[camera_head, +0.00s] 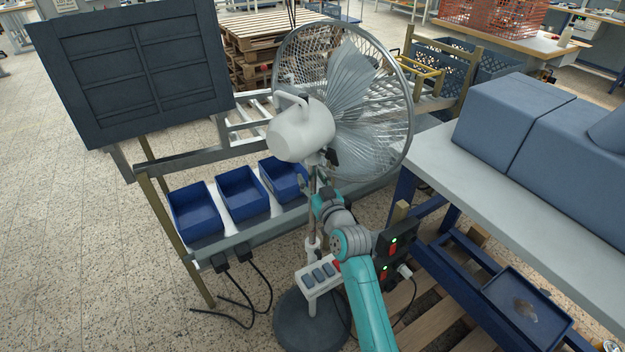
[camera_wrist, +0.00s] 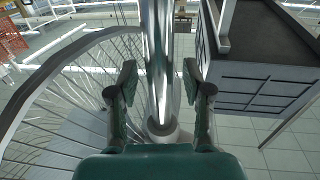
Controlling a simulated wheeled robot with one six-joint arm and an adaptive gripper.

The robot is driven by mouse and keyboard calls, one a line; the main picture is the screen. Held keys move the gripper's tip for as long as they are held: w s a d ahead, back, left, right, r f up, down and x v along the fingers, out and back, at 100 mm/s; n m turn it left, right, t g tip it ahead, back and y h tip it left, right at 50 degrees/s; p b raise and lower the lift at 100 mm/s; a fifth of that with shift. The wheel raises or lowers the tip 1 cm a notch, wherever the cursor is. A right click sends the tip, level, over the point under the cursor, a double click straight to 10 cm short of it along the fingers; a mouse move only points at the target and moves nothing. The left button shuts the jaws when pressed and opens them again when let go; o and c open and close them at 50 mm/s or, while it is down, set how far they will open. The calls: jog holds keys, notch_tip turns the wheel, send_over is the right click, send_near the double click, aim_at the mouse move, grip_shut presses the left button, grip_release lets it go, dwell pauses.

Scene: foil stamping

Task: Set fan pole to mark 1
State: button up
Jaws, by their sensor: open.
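A standing fan (camera_head: 300,130) has a white motor housing, a wire cage, a pale pole (camera_head: 311,247), a keyed white box (camera_head: 320,276) and a dark round base (camera_head: 311,326). My gripper (camera_head: 318,194) is at the upper pole, just below the motor housing. In the wrist view my gripper (camera_wrist: 159,82) is open, with one finger on each side of the shiny fan pole (camera_wrist: 160,50). A gap shows between each finger and the pole. A pale collar (camera_wrist: 162,131) rings the pole by the palm. I cannot make out any mark on the pole.
A rack behind the fan holds blue bins (camera_head: 241,194) and a dark panel (camera_head: 135,75). A grey-topped table (camera_head: 440,160) with blue-grey machine covers (camera_head: 515,122) stands at right. Black cables (camera_head: 245,290) lie on the floor. The floor at left is clear.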

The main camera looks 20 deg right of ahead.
grip_shut()
notch_tip(320, 180, down, 8)
jog(key=shift+r, duration=0.15)
dwell(0.4)
jog(key=shift+c, duration=0.9)
grip_release()
jog(key=shift+o, duration=0.9)
jog(key=s+d, duration=0.1)
jog(key=s, duration=1.1)
jog(key=shift+d, duration=0.1)
